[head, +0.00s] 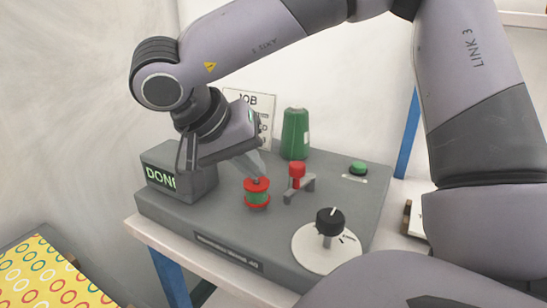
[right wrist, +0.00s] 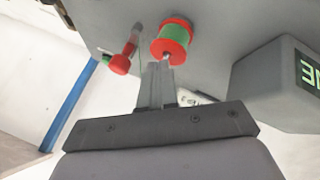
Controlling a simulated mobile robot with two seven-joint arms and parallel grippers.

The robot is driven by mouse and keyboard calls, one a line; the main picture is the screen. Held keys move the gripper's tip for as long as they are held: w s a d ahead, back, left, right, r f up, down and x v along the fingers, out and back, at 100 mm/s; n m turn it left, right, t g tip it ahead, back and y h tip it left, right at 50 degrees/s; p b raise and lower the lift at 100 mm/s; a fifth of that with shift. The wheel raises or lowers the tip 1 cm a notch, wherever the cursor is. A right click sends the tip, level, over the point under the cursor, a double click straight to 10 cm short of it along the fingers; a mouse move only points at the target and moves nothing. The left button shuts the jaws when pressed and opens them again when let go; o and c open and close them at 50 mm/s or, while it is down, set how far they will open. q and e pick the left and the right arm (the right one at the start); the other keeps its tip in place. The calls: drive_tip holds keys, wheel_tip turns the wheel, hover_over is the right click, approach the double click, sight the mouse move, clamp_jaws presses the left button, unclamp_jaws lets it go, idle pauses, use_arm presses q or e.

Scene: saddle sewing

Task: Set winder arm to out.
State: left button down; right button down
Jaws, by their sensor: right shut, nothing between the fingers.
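The winder arm (head: 299,186) is a small grey bracket with a red knob (head: 297,170) on the grey machine top, just right of the bobbin. The red knob also shows in the right wrist view (right wrist: 120,64). The bobbin (head: 257,198), red-flanged with green thread, stands upright; it also shows in the right wrist view (right wrist: 171,42). My right gripper (head: 258,175) is shut and empty, its tips right at the bobbin's top; whether they touch it I cannot tell. In the right wrist view its fingers (right wrist: 158,72) point toward the bobbin. My left gripper is not in view.
A grey display box (head: 180,172) reading "DON…" stands left of the gripper. A green thread cone (head: 294,134) is behind, a green button (head: 358,168) at the right. A black knob on a white dial (head: 312,256) is in front.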

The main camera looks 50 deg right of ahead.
sight(300, 180)
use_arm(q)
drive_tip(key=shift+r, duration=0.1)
use_arm(e)
drive_tip(key=shift+s+d, duration=1.2)
drive_tip(key=shift+s, duration=0.1)
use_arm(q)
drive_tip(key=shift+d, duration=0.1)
